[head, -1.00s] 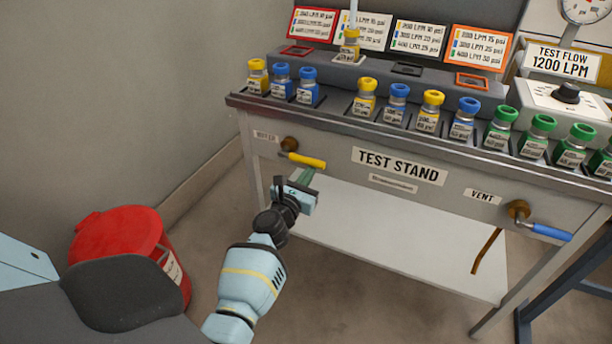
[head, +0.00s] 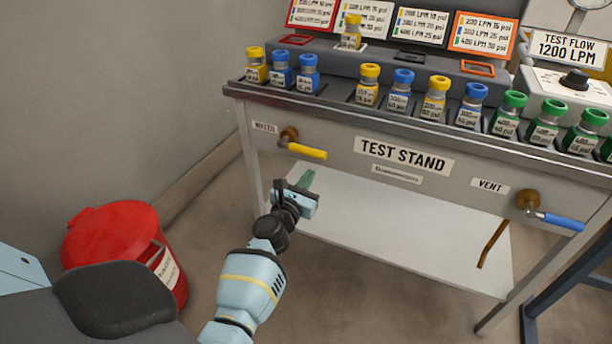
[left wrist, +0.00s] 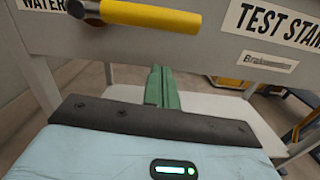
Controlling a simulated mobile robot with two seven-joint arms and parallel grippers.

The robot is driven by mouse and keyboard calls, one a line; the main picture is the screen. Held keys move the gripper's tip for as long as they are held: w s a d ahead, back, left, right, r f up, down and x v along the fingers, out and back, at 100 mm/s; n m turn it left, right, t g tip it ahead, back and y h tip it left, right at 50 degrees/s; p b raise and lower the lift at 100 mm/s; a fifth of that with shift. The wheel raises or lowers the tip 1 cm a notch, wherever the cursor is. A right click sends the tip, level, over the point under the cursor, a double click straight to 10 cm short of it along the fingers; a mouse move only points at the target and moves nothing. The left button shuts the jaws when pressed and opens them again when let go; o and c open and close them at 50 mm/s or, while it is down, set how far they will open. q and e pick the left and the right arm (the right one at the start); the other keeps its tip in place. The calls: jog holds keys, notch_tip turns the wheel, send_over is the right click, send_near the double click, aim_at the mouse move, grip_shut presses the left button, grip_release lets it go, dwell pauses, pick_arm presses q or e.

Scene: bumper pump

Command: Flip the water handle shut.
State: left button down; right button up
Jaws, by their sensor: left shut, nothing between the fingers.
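The yellow water handle (head: 306,151) sits on a brass valve (head: 289,135) at the left of the test stand's front panel, beside the "WATER" label (head: 265,127). The handle points to the right, roughly level. It also shows large at the top of the left wrist view (left wrist: 150,15). My left gripper (head: 307,178) is below the handle and apart from it, in front of the stand. Its green fingers, also in the left wrist view (left wrist: 161,88), are shut with nothing between them. My right gripper is not in view.
A blue vent handle (head: 562,222) is on the panel's right. Several capped bottles (head: 369,84) stand along the stand's top edge (head: 420,131). A red bin (head: 120,240) stands on the floor at left. The white lower shelf (head: 400,235) is bare.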

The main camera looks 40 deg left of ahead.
pick_arm(q)
jog(key=p+v, duration=0.1)
jog(key=v, duration=0.9)
jog(key=shift+f, duration=0.15)
jog(key=shift+s, duration=0.1)
